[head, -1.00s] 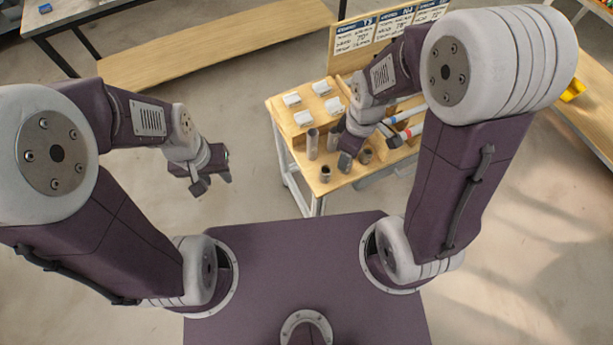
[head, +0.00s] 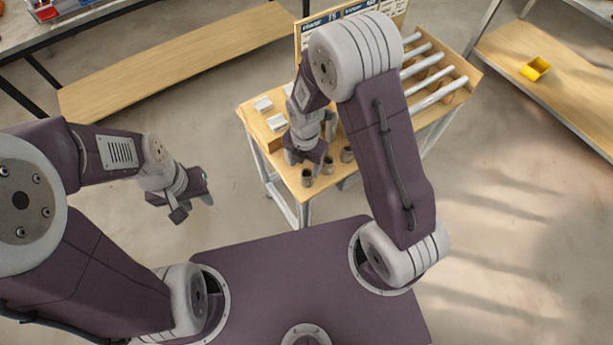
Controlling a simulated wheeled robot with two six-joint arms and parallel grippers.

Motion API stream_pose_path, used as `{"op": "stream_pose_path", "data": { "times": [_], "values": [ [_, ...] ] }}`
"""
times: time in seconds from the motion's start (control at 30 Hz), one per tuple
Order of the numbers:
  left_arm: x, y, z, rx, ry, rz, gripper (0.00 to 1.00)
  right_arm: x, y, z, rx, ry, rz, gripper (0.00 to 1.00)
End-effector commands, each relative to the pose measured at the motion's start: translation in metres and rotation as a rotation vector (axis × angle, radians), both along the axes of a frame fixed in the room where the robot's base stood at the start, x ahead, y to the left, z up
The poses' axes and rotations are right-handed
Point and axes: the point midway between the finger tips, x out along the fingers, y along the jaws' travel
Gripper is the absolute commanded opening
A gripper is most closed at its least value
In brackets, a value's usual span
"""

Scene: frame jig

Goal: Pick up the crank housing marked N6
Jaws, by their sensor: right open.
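Several small dark grey cups stand along the front edge of the wooden jig table: one at the left (head: 307,177), one in the middle (head: 328,165) and one at the right (head: 347,155). They may be the crank housings; no N6 marking can be read. My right gripper (head: 305,161) is open, low over the table, just behind the left cup. I cannot tell whether it touches anything, and it hides what lies under it. My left gripper (head: 188,208) appears open and empty, over the floor left of the table.
White blocks (head: 277,122) sit on wooden stands behind my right gripper. Grey rollers or tubes (head: 430,75) lie at the table's right. A sign board (head: 325,22) stands at the back, partly hidden by my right arm. A yellow bin (head: 535,69) sits on the right-hand bench.

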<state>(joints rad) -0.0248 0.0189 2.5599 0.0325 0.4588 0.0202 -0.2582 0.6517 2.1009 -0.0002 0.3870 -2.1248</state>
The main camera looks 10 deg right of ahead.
Motion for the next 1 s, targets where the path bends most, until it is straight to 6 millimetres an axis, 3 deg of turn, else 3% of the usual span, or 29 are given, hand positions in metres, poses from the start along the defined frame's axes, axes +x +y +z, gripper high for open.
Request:
{"op": "stream_pose_path", "data": {
  "times": [0.23,0.5,0.57,0.73,1.0],
  "values": [
    [0.000,0.000,0.004,0.000,0.000,0.000,0.36,-0.007,-0.003,-0.042,-0.001,0.005,-0.001,0.60],
    [0.000,0.000,0.004,0.000,0.000,0.000,0.36,-0.006,-0.002,-0.047,-0.001,0.002,-0.001,0.60],
    [0.000,0.000,0.004,0.000,0.000,0.000,0.36,-0.006,-0.002,-0.047,-0.001,0.002,-0.001,0.46],
    [0.000,0.000,0.004,0.000,0.000,0.000,0.36,-0.006,-0.002,-0.047,-0.001,0.002,-0.001,0.00],
    [0.000,0.000,0.004,0.000,0.000,0.000,0.36,-0.006,-0.002,-0.045,-0.001,0.001,-0.001,0.00]
  ]
}}
